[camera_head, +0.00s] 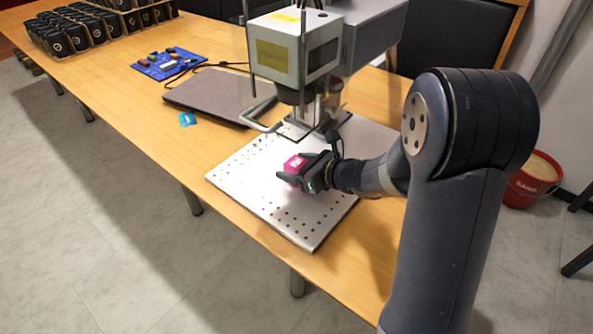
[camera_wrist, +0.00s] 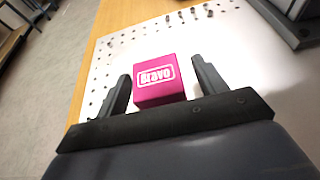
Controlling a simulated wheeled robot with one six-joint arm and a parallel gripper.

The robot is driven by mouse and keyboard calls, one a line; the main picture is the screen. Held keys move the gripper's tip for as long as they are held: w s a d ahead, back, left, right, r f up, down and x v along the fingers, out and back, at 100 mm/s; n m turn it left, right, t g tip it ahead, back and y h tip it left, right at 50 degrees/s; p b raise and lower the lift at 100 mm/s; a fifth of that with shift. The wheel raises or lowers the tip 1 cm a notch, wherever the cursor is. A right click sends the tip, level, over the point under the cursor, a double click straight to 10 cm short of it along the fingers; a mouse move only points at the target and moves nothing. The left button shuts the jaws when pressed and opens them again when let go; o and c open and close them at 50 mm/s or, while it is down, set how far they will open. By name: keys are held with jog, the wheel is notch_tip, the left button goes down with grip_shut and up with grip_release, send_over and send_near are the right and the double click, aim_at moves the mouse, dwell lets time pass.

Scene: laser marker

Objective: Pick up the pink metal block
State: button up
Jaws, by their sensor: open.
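The pink block (camera_wrist: 158,79), with a white "Bravo" label on it, sits on the perforated metal plate of the laser marker. In the wrist view it lies between the two fingers of my gripper (camera_wrist: 162,84), with a small gap to the left finger and a gap to the right one. In the head view the pink block (camera_head: 295,163) shows at the tips of my gripper (camera_head: 292,172), partly hidden by the fingers. My gripper is open around the block and low over the plate.
The perforated plate (camera_head: 302,232) lies on the wooden table (camera_head: 170,120). The laser marker head (camera_head: 285,60) stands just behind and above my gripper. A closed laptop (camera_head: 205,92), a blue board (camera_head: 168,63) and boxes of dark items (camera_head: 70,35) lie farther left. A red bucket (camera_head: 530,182) stands on the floor.

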jog(key=c, duration=1.2)
jog(key=shift+r, duration=0.1)
jog(key=shift+c, duration=0.5)
jog(key=shift+r+p, duration=0.3)
jog(key=shift+r, duration=0.05)
